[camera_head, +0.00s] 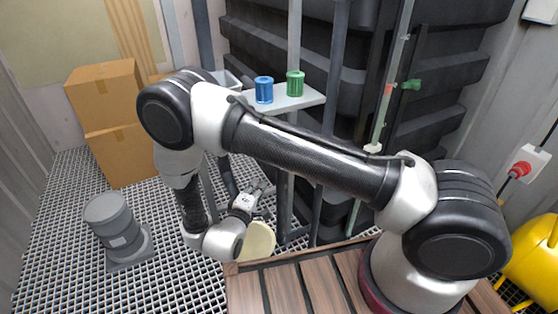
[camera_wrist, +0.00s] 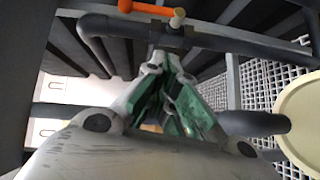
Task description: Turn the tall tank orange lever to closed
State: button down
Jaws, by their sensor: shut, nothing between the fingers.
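The orange lever (camera_wrist: 150,9) shows at the top edge of the wrist view, lying roughly crosswise above a dark grey pipe (camera_wrist: 225,42). A pale tan knob or stub stands at its right end. My gripper (camera_wrist: 168,62) is shut and empty, its green-padded fingers pointing up the picture toward the pipe, below the lever. Whether the fingertips touch the pipe I cannot tell. In the head view my gripper (camera_head: 264,189) is low, beside the frame of a large black ribbed tank (camera_head: 455,60). The orange lever is not visible there.
A pale yellow bucket (camera_head: 260,240) stands below my gripper; it also shows in the wrist view (camera_wrist: 303,125). A shelf (camera_head: 300,99) holds a blue canister (camera_head: 264,89) and a green canister (camera_head: 295,83). Grey posts and pipes crowd the space. Open grating lies at left.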

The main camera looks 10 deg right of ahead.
jog(key=w+d+r+n, duration=0.1)
jog(key=w+d+r, duration=0.1)
jog(key=w+d, duration=0.7)
jog(key=shift+w+t+h, duration=0.3)
jog(key=shift+w+t, duration=0.05)
jog(key=shift+t, duration=0.05)
jog(key=shift+w+d+r+m+g, duration=0.15)
jog(key=shift+d+r+m+g, duration=0.3)
jog(key=shift+d+g, duration=0.1)
dwell(0.5)
jog(key=w+d+f+m+g+y, duration=0.2)
jog(key=d+m+g+y, duration=0.3)
jog(key=d+y, duration=0.4)
jog(key=shift+w+d+f+m, duration=0.25)
jog(key=shift+d+m, duration=0.1)
jog(key=shift+m, duration=0.4)
jog(key=shift+f, duration=0.1)
dwell(0.7)
